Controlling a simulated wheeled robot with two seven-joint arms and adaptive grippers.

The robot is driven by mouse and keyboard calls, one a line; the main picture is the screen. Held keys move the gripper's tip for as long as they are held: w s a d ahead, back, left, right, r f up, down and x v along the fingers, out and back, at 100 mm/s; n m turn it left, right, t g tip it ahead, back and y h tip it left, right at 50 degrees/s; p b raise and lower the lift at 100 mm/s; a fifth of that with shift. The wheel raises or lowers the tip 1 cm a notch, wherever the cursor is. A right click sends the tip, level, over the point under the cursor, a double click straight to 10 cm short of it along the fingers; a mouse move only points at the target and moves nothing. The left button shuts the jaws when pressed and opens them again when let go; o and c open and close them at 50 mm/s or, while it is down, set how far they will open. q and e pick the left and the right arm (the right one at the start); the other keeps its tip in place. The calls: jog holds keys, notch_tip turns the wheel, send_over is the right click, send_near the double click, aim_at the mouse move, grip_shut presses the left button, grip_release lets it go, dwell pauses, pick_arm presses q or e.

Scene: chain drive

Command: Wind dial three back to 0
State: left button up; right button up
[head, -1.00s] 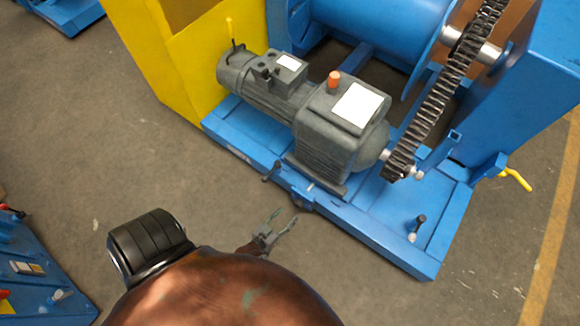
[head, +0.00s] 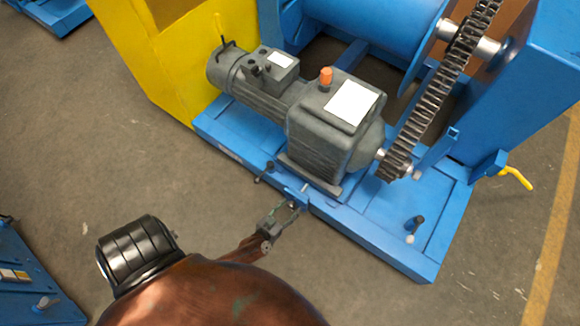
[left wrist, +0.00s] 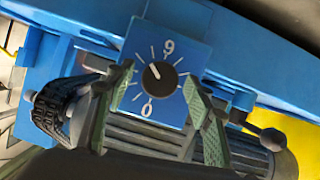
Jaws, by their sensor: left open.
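A black round dial knob (left wrist: 161,82) sits on a square blue plate (left wrist: 190,55) in the left wrist view. White tick marks ring it, with a 9-like numeral at the top and a 0 at the bottom. Its white pointer line is turned to the upper left, away from the 0. My left gripper (left wrist: 157,72) is open, with one greenish finger on each side of the knob. I cannot tell whether the fingers touch it. In the head view the left gripper (head: 288,208) is at the front edge of the blue machine base (head: 375,238); the dial face is not readable there.
A grey motor and gearbox (head: 322,135) with an orange cap stand on the base. A chain (head: 438,95) rises at the right. A small black-knobbed lever (head: 265,173) sticks out left of my gripper; a ball-ended lever (left wrist: 272,138) shows in the wrist view. The floor in front is clear.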

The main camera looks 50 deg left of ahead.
pick_arm(q)
jog(key=c, duration=1.2)
jog(key=shift+o, duration=0.2)
pick_arm(e)
jog(key=shift+f, duration=0.1)
